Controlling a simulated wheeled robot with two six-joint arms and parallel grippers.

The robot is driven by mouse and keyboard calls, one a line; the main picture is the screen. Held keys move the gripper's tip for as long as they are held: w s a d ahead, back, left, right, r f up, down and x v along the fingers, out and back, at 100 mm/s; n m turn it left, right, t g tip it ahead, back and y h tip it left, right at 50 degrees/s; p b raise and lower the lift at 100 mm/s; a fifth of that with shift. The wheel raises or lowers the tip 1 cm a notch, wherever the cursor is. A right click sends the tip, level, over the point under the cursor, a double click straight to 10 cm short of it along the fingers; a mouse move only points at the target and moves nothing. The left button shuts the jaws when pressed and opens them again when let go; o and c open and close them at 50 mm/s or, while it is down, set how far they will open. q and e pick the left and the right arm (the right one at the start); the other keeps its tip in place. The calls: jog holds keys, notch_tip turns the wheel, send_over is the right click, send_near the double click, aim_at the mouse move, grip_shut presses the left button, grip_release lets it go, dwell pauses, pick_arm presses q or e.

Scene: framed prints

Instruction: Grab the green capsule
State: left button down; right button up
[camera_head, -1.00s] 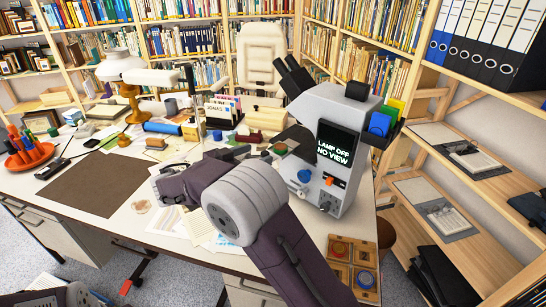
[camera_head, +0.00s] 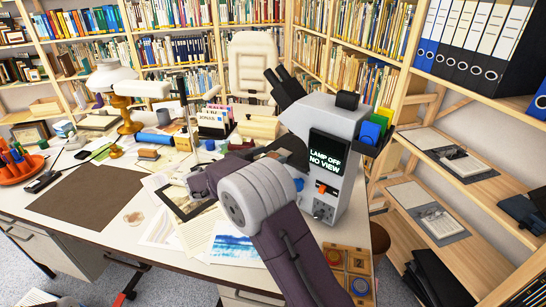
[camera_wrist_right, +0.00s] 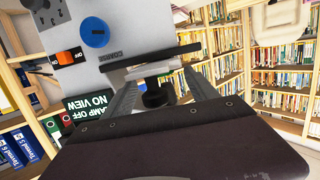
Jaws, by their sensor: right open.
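I cannot make out the green capsule in either view now; my right arm covers part of the desk in front of the microscope. My right gripper (camera_head: 272,150) is at the microscope (camera_head: 326,150), beside its dark stage area and partly hidden by my arm. In the right wrist view the fingers (camera_wrist_right: 160,92) are apart, with a dark round part (camera_wrist_right: 157,97) showing between them; I cannot tell what it belongs to. My left gripper is not in view.
The microscope's blue knob (camera_wrist_right: 95,32) and orange switch (camera_wrist_right: 70,56) are near the right gripper. A dark mat (camera_head: 88,193) lies on the left of the desk. A lamp (camera_head: 122,85), papers and a wooden tray (camera_head: 345,262) stand around. Bookshelves (camera_head: 190,50) line the back.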

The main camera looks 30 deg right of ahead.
jog(key=c, duration=1.5)
jog(key=shift+o, duration=0.2)
notch_tip(320, 180, up, 10)
jog(key=p, duration=0.1)
